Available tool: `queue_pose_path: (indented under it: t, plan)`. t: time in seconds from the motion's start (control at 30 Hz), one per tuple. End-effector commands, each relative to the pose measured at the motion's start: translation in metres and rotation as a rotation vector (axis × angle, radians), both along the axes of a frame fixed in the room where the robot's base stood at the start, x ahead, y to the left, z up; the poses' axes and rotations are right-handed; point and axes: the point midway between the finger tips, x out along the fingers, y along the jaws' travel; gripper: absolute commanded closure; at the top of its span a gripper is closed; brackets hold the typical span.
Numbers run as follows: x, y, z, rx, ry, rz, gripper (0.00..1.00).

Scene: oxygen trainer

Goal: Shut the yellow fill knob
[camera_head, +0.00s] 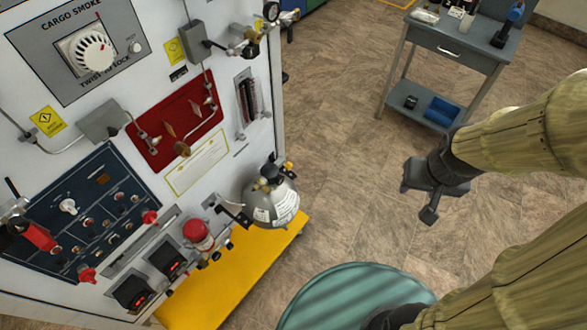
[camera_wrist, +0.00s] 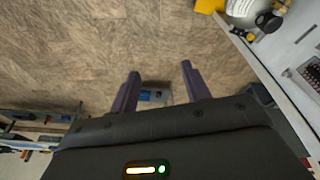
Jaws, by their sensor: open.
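A small yellow knob (camera_head: 289,166) shows at the top right of the valve on a silver gas cylinder (camera_head: 272,205), beside the panel's right edge. It looks like the fill knob, but it is too small to tell how far it is turned. In the wrist view a yellow part (camera_wrist: 250,37) shows by the cylinder (camera_wrist: 243,8) at the upper right. My gripper (camera_head: 418,200) hangs over open floor, well to the right of the cylinder and apart from it. Its two fingers (camera_wrist: 160,72) are spread and empty.
The white panel (camera_head: 205,150) carries red knobs, gauges and switches. A yellow platform (camera_head: 215,285) lies below the cylinder. A grey workbench (camera_head: 455,50) with a blue bin (camera_head: 443,110) stands at the back right. A green round top (camera_head: 350,295) is in front. Floor between is clear.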

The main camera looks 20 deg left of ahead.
Motion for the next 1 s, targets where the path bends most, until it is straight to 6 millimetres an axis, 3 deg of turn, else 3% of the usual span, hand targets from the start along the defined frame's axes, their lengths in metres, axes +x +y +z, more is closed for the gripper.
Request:
queue_pose_path:
  t: [0.2, 0.47, 0.7, 1.0]
  plan:
    - [0.034, -0.005, -0.05, -0.094, -0.124, 0.224, 0.53]
    - [0.087, 0.0, -0.101, -0.265, -0.333, 0.61, 0.53]
    - [0.127, 0.017, -0.142, -0.433, -0.528, 0.955, 0.53]
    - [0.161, 0.051, -0.191, -0.658, -0.787, 1.359, 0.53]
